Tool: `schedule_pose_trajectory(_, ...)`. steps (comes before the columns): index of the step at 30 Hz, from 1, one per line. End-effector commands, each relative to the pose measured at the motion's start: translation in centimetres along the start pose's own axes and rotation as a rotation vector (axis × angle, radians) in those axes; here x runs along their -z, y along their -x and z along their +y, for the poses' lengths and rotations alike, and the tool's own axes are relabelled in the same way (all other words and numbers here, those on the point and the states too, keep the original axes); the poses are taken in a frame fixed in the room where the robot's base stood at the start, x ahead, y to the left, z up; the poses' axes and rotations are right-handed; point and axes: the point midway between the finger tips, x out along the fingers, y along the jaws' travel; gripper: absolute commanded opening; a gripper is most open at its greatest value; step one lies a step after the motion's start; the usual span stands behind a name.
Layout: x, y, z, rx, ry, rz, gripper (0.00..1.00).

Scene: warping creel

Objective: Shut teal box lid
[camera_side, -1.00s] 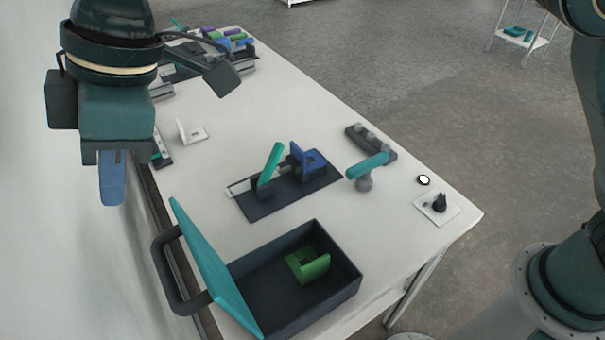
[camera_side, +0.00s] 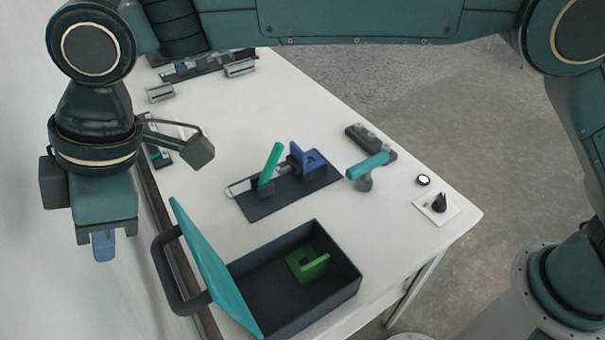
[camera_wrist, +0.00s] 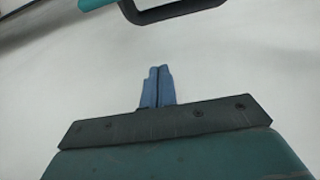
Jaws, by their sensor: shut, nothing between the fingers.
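The dark box (camera_side: 305,312) stands at the near end of the table in the side view. Its teal lid (camera_side: 215,270) is open and leans up and back to the left. A dark handle (camera_side: 165,272) sticks out from the lid's outer face. A green bracket (camera_side: 308,264) lies inside the box. My gripper (camera_side: 104,247), with blue fingers, is shut and empty, left of the lid and handle and apart from them. In the wrist view the shut fingers (camera_wrist: 157,86) point toward the handle (camera_wrist: 172,10), with a bit of the teal lid (camera_wrist: 95,4) at the top edge.
Behind the box is a dark plate (camera_side: 290,193) with a teal lever and a blue bracket. A teal-topped handle (camera_side: 368,166) and a white plate with a black piece (camera_side: 437,206) stand to the right. The floor left of the table is clear.

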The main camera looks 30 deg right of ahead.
Motion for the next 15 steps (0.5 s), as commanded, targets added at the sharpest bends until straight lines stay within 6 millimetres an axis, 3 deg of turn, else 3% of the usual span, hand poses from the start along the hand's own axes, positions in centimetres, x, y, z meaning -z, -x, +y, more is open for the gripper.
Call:
schedule_pose_trajectory(8, 0.0, -4.5, -0.1, 0.002, 0.001, -0.002, 0.0)
schedule_pose_trajectory(15, -1.8, -3.5, 0.1, -0.001, -0.002, -0.001, 0.0)
